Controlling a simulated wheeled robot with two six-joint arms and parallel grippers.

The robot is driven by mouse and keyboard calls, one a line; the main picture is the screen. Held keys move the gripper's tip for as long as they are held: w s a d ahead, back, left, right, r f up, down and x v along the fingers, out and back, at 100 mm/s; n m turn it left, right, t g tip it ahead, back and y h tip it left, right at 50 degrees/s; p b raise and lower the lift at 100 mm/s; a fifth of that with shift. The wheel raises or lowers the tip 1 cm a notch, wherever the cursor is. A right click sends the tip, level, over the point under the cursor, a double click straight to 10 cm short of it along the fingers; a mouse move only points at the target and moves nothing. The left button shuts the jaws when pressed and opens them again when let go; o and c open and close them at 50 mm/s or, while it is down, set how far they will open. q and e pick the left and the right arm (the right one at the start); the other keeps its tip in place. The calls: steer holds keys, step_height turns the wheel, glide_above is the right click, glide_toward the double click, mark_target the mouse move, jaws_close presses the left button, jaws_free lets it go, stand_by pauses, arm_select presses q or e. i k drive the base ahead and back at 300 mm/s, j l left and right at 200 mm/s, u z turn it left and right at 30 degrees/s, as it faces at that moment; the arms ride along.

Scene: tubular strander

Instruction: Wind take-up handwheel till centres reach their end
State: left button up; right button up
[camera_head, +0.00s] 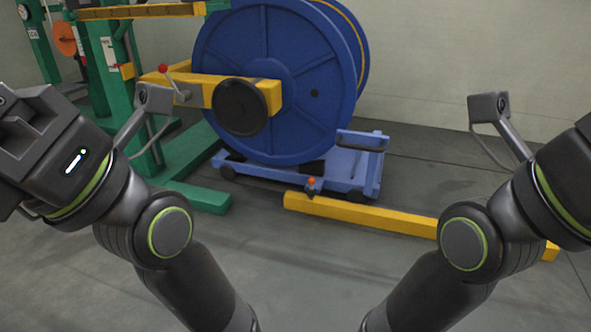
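The handwheel appears as a round black disc (240,106) on the near face of a yellow arm (205,91) in front of a large blue reel (275,75). It is in the head view, above and left of the middle. The centres are not visible; the reel and yellow arm hide its hub. My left arm stands at the left, its dark end block (32,110) cut by the picture edge, and no fingers show. My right arm stands at the right and its end runs out of the picture. Neither arm touches the handwheel.
A lever with a red knob (163,69) stands left of the handwheel. A blue wheeled cradle (350,165) sits under the reel. Green frames (110,75) stand left. Grey floor is clear in front.

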mark_target(238, 106)
steer(key=i+j+z, duration=0.15)
steer(key=j+z, duration=0.15)
steer(key=i+j+z, duration=0.15)
steer(key=j+z, duration=0.45)
steer(key=j, duration=0.2)
steer(key=i, duration=0.05)
